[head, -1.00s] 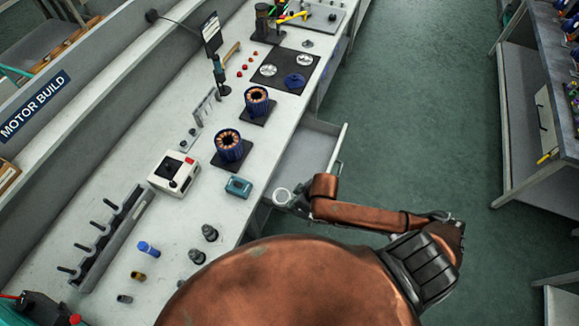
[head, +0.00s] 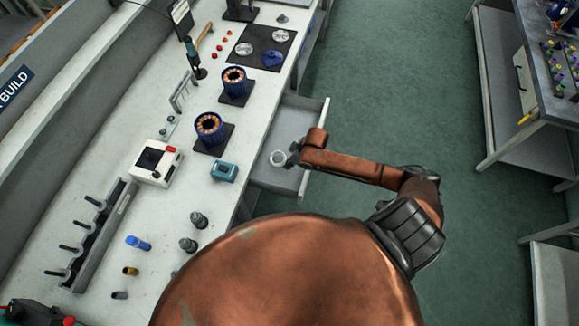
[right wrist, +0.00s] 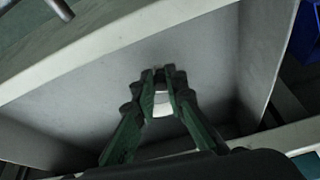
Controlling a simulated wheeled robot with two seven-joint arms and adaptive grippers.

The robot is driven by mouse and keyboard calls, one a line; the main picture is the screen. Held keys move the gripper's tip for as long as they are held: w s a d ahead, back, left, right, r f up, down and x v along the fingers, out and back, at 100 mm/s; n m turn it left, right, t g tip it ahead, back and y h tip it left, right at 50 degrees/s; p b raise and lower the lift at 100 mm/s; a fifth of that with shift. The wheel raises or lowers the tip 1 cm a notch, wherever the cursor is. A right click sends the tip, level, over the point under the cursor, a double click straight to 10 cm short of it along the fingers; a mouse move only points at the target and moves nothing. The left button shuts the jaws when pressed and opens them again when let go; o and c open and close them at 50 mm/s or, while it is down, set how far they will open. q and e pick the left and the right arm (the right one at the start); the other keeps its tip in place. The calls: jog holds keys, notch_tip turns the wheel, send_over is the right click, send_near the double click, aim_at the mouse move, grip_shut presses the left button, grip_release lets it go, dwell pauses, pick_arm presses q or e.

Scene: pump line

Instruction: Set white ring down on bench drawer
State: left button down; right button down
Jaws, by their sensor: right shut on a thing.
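The white ring (head: 277,158) is over the inside of the open bench drawer (head: 301,120), near the middle of its width. My right gripper (head: 289,157) reaches in from the right and is shut on the ring's near side. In the right wrist view, the fingers (right wrist: 163,84) close together on the pale ring (right wrist: 162,103), with the grey drawer floor (right wrist: 90,100) behind it. I cannot tell whether the ring touches the drawer floor. The fingers hide part of the ring. My left gripper is not in view.
The drawer looks otherwise empty, with raised walls around it. On the bench (head: 118,222) beside it stand a teal box (head: 224,171), a white device (head: 156,162) and two blue motor stators (head: 209,127). Open green floor (head: 400,70) lies to the right.

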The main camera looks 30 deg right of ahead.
aim_at(290, 170)
jog(key=shift+f, duration=1.5)
jog(key=shift+s, duration=0.1)
jog(key=c, duration=2)
grip_release()
jog(key=shift+o, duration=0.2)
jog(key=p+v, duration=0.1)
jog(key=v, duration=1.1)
